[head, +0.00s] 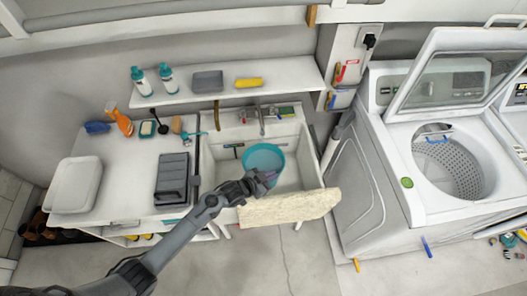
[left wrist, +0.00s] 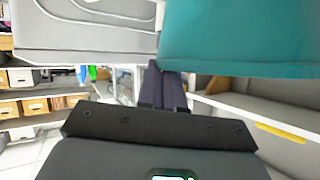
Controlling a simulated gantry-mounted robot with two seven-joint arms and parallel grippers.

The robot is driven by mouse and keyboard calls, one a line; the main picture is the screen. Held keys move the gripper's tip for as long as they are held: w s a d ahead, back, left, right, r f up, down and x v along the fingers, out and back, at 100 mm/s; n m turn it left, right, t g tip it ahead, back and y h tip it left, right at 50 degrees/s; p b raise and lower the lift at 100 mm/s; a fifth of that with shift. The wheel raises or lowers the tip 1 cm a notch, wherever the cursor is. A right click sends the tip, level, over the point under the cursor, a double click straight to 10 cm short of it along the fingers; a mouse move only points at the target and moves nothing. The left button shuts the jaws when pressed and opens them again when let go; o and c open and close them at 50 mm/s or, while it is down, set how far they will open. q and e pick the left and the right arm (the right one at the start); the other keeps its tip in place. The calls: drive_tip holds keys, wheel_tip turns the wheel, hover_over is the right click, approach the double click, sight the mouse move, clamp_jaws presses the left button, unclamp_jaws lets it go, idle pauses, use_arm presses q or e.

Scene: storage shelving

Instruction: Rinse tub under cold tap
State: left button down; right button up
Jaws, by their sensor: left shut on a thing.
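The teal tub (head: 264,157) is in the white sink (head: 222,172), its open top facing up toward the head camera. My left gripper (head: 268,177) reaches in over the sink from the front and is shut on the tub's near rim. In the left wrist view the tub (left wrist: 240,40) fills the upper right, and the dark fingers (left wrist: 163,80) are close together beside its lower left. The grey tap (head: 262,117) stands at the back of the sink, just behind the tub. I cannot tell whether water runs. My right gripper is not in view.
A pale slab (head: 290,207) hangs on the sink's front. Left, a white counter holds a dark grey box (head: 173,178), a white tray (head: 76,184) and an orange spray bottle (head: 122,121). A shelf (head: 215,88) spans above. An open washing machine (head: 410,205) stands right.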

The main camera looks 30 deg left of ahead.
use_arm(q)
drive_tip(key=shift+s+d+r+p, duration=0.15)
drive_tip(key=shift+s+r, duration=0.2)
drive_tip(key=shift+r, duration=0.5)
drive_tip(key=shift+s+d+r+p, duration=0.15)
drive_tip(key=shift+s+r, duration=0.15)
drive_tip(key=shift+r, duration=0.5)
